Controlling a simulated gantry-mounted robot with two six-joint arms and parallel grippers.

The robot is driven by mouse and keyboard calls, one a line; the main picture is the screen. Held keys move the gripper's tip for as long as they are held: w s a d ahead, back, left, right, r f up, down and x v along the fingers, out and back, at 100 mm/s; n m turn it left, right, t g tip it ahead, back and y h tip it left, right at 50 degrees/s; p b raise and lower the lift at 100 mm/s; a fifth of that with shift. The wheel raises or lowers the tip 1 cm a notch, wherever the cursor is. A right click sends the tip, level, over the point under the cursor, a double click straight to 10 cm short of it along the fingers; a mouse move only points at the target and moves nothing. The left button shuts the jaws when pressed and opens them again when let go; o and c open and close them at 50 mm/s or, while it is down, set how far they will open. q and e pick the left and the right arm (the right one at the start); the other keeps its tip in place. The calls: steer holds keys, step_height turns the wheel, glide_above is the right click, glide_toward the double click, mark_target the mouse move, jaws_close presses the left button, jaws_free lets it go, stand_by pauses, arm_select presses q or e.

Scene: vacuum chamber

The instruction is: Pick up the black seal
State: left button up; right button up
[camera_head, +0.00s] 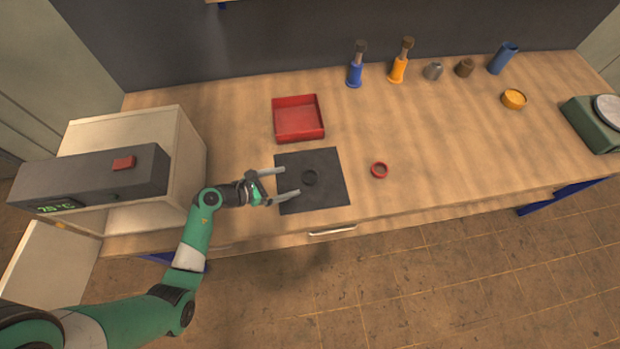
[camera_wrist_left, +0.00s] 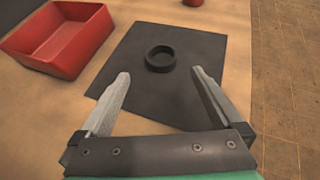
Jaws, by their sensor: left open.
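The black seal (camera_head: 310,178) is a small dark ring lying flat on a dark square mat (camera_head: 332,193) on the bench. In the left wrist view the seal (camera_wrist_left: 160,58) lies on the mat (camera_wrist_left: 130,57), ahead of the fingertips and roughly between their lines. My left gripper (camera_head: 283,182) is open and empty, with its fingers over the mat's left part and pointing at the seal. It also shows in the left wrist view (camera_wrist_left: 160,78), with a wide gap between the fingers. The seal is apart from both fingers. My right gripper is not in view.
A red tray (camera_head: 298,138) stands behind the mat. A red ring (camera_head: 380,170) lies to its right. A white chamber with a dark control box (camera_head: 90,178) stands at the left. Bottles and small containers line the back; a green scale (camera_head: 592,125) is far right. The right middle bench is clear.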

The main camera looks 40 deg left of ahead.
mark_target(316, 174)
arm_select(q)
steer(key=x, duration=0.3)
steer(key=shift+w+b, duration=0.2)
steer(key=shift+b, duration=0.2)
steer(key=b+x, duration=0.2)
steer(key=x, duration=0.3)
steer(key=shift+s+d+b, duration=0.1)
steer(key=shift+d+b, duration=0.1)
steer(key=shift+b, duration=0.1)
steer(key=c, duration=1.3)
